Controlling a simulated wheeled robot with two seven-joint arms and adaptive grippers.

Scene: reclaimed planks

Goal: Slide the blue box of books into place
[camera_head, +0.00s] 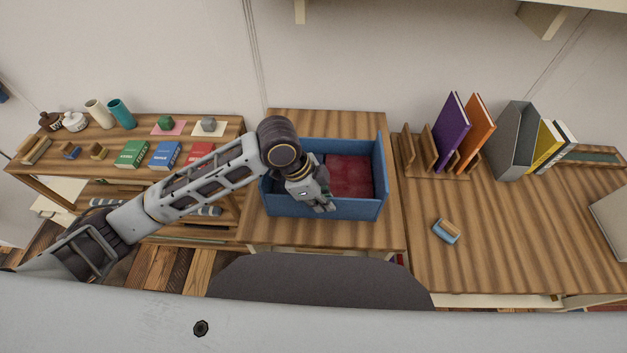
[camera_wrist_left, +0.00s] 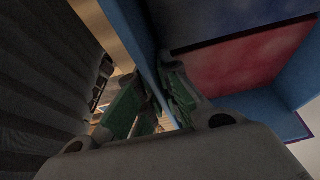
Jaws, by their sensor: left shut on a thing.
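The blue box (camera_head: 345,208) stands on the wooden table in the middle of the head view, with dark red books (camera_head: 350,176) inside. My left gripper (camera_head: 325,204) reaches down at the box's near wall and is shut on it. In the left wrist view the green-padded fingers (camera_wrist_left: 155,100) sit on either side of the blue box wall (camera_wrist_left: 142,45), and the red books (camera_wrist_left: 250,60) lie beyond it. My arm hides part of the box's left side. My right gripper is not in view.
The middle table (camera_head: 325,122) is bare around the box. A side table to the right holds a wooden rack (camera_head: 440,170) with purple and orange books, a grey file holder (camera_head: 515,140) and a small blue block (camera_head: 446,231). A left shelf (camera_head: 225,130) carries books, vases and pots.

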